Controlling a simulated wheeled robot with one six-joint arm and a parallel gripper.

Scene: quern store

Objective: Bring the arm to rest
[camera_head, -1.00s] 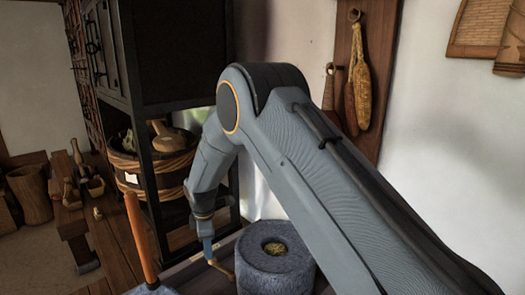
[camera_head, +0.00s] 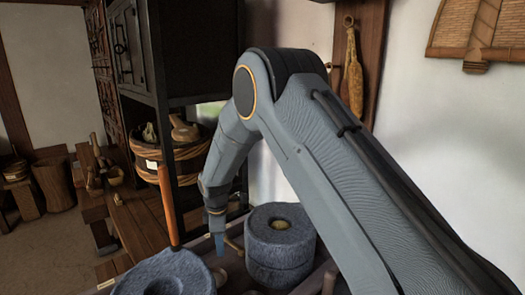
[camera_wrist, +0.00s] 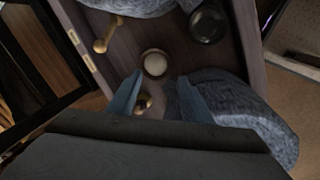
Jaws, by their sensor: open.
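My arm reaches from the lower right across the head view, bent at its elbow, with the forearm pointing down. My gripper (camera_head: 219,245) hangs low between two grey stone querns. In the wrist view its two blue fingers (camera_wrist: 157,88) stand apart with nothing held between them. The near-left quern (camera_head: 165,276) has an upright orange-brown handle (camera_head: 168,205). The right quern (camera_head: 280,255) has a yellowish filling in its top hole. In the wrist view a pale round thing (camera_wrist: 155,63) lies beyond the fingertips, and a small brass-coloured thing shows partly between the fingers.
The wrist view shows a dark bowl (camera_wrist: 208,23), a wooden tool (camera_wrist: 107,34) and rough stone (camera_wrist: 240,115) near the right finger. A dark cabinet (camera_head: 190,50) and a wooden tub (camera_head: 150,155) stand behind, left. A white wall is at right.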

